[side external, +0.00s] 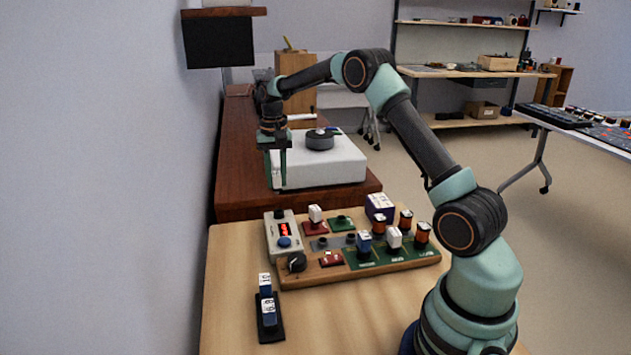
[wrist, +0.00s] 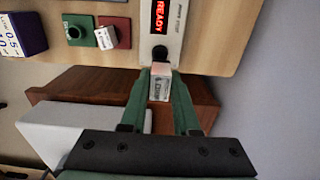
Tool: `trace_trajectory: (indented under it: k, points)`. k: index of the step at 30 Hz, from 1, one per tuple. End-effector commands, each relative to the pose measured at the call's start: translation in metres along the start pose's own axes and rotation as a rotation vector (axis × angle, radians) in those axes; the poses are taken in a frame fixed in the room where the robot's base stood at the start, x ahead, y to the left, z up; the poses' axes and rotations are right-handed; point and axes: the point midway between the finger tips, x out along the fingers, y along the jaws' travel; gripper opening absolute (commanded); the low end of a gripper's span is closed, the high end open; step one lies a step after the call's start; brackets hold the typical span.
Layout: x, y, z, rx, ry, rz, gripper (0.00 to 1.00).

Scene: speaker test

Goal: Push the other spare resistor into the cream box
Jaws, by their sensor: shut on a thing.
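My gripper (side external: 278,178) points down behind the board, beside the white box on the brown bench. In the wrist view its green fingers are shut on a small pale block (wrist: 160,86) with printed marks on top; I cannot tell its type. The block is hard to make out in the side view. A pale, cream-like meter box (side external: 274,240) stands at the board's back left, and it also shows in the wrist view (wrist: 174,17) with a READY display and a dark round part. Two blue blocks with white labels (side external: 268,307) stand in a black holder (side external: 269,333).
The wooden board (side external: 350,276) carries several modules and labelled blocks. A purple box (side external: 379,204) stands behind it. The white box (side external: 333,171) on the brown bench (side external: 240,160) bears a dark round part. The pale table (side external: 235,320) is clear around the black holder.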

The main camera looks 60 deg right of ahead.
Motion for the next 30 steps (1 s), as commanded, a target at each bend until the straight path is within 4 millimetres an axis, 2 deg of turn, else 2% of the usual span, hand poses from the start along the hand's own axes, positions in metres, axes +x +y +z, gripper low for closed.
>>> trace_trajectory:
  k: [6,12,18,30]
  points:
    - [0.024,0.000,0.001,0.000,-0.002,0.001,0.00]
    - [0.040,0.000,0.000,0.000,-0.001,0.000,0.00]
    - [0.046,0.000,0.000,0.000,0.000,0.000,0.00]
    - [0.047,0.000,0.000,0.000,0.000,0.000,0.00]
